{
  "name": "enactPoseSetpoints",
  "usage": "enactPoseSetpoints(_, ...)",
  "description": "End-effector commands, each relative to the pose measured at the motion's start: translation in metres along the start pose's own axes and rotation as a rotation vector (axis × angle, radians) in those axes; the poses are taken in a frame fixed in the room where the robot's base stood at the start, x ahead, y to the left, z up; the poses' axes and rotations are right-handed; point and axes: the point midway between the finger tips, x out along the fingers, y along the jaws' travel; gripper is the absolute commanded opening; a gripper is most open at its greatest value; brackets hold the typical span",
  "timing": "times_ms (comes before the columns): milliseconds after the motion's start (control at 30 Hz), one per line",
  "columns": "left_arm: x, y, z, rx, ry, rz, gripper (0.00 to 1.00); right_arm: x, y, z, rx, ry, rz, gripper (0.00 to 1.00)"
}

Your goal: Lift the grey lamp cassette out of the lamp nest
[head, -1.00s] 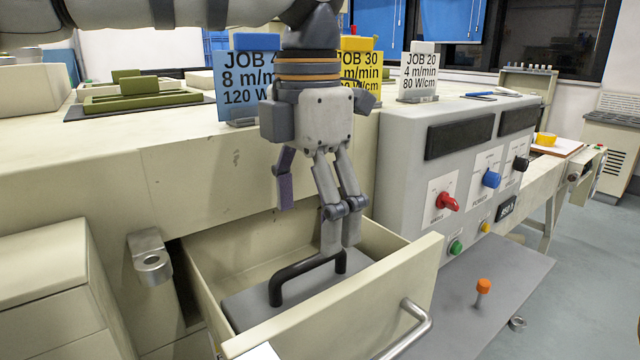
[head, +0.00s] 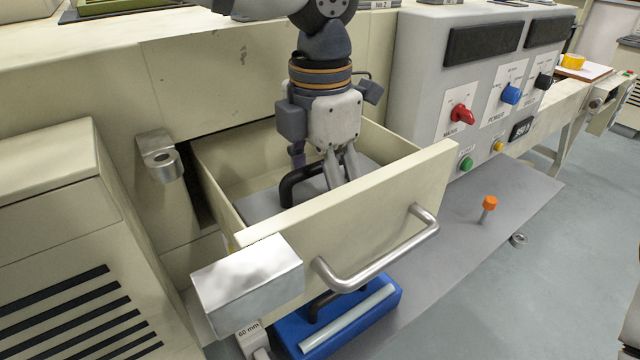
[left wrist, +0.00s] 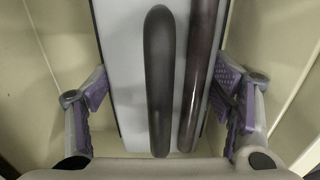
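The grey lamp cassette (head: 260,206) lies in the open drawer-like nest (head: 222,207), with a black arched handle (head: 288,187) on top. My left gripper (head: 328,180) reaches down into the nest at the handle; its fingertips are partly hidden by the nest's front wall. In the left wrist view the cassette (left wrist: 125,75) is a pale plate with the handle (left wrist: 158,80) running lengthwise and a second dark bar beside it. The gripper (left wrist: 162,95) is open, its purple-padded fingers spread on either side and apart from the handle. My right gripper is not in view.
The nest's front has a silver pull bar (head: 380,262). A metal bracket (head: 160,158) stands at left, and a control panel (head: 425,75) with knobs at right.

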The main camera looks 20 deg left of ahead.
Motion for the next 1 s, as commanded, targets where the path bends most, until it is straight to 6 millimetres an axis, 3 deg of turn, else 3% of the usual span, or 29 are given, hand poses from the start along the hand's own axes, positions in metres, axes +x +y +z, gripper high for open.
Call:
enactPoseSetpoints(33,0.000,0.000,0.000,0.000,0.000,0.000,0.30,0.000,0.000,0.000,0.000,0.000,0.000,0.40)
enactPoseSetpoints(100,0.000,0.000,0.000,0.000,0.000,0.000,0.14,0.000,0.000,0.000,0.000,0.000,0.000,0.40)
enactPoseSetpoints(133,0.000,0.000,0.000,0.000,0.000,0.000,0.70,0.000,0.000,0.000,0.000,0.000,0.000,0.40)
enactPoseSetpoints(333,0.000,0.000,0.000,0.000,0.000,0.000,0.25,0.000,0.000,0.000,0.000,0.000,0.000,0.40)
enactPoseSetpoints(1000,-0.040,0.000,0.001,0.000,-0.004,0.002,0.25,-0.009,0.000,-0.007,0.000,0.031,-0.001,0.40)
